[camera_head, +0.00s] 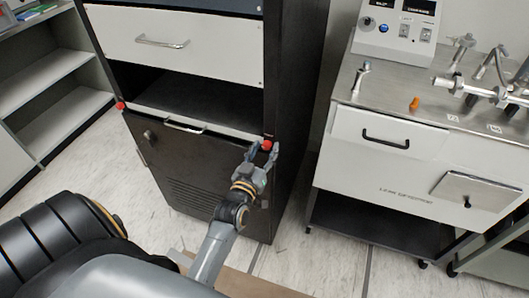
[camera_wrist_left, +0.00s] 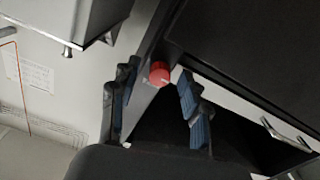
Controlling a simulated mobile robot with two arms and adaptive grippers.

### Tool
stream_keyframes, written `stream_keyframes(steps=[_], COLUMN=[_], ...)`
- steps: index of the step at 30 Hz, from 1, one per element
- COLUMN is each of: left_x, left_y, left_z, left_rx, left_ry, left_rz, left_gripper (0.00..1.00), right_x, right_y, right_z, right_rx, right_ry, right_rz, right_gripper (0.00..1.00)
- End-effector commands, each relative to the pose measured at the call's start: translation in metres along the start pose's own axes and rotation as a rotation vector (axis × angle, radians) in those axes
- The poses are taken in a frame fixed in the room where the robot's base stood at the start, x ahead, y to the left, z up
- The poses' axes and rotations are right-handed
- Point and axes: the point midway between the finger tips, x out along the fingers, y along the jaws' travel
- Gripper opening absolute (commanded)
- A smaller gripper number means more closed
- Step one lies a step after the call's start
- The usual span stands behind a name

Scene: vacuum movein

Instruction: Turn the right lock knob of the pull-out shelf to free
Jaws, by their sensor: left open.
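The pull-out shelf (camera_head: 190,120) is a light panel with a metal handle (camera_head: 184,126), set in a black cabinet. Its right lock knob (camera_head: 267,145) is a small red knob at the shelf's right front corner. The same knob shows in the left wrist view (camera_wrist_left: 160,73). A second red knob (camera_head: 120,105) is at the shelf's left end. My left gripper (camera_head: 264,152) is open, with its fingers on either side of the right knob; whether they touch it I cannot tell. In the left wrist view the gripper's blue-padded fingers (camera_wrist_left: 158,104) are spread, with the knob seen between them. My right gripper is not in view.
A white drawer (camera_head: 180,45) is above the shelf opening. A leak detector cart (camera_head: 390,160) with a drawer and metal fittings stands to the right, separated by a strip of floor. White shelves (camera_head: 50,80) stand at the left.

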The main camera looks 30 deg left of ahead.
Motion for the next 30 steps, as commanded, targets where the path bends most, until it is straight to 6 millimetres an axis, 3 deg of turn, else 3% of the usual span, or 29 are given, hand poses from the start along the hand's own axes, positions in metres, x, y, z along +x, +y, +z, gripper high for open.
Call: stream_keyframes(steps=[8, 15, 16, 30], left_x=[0.002, 0.002, 0.002, 0.002], left_y=[0.0, 0.0, 0.0, 0.001], left_z=[0.0, 0.0, 0.0, -0.002], left_rx=[0.001, 0.001, 0.001, 0.096], left_ry=[0.0, 0.0, 0.0, -0.001], left_rz=[0.0, 0.0, 0.0, 0.0], left_gripper=[0.47, 0.02, 0.0, 0.0], right_x=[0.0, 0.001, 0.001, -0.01], right_y=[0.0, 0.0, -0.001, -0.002], right_z=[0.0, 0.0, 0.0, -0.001], right_rx=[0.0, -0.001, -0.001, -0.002], right_ry=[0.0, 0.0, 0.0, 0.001], right_rz=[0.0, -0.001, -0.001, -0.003], right_gripper=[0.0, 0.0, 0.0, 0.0])
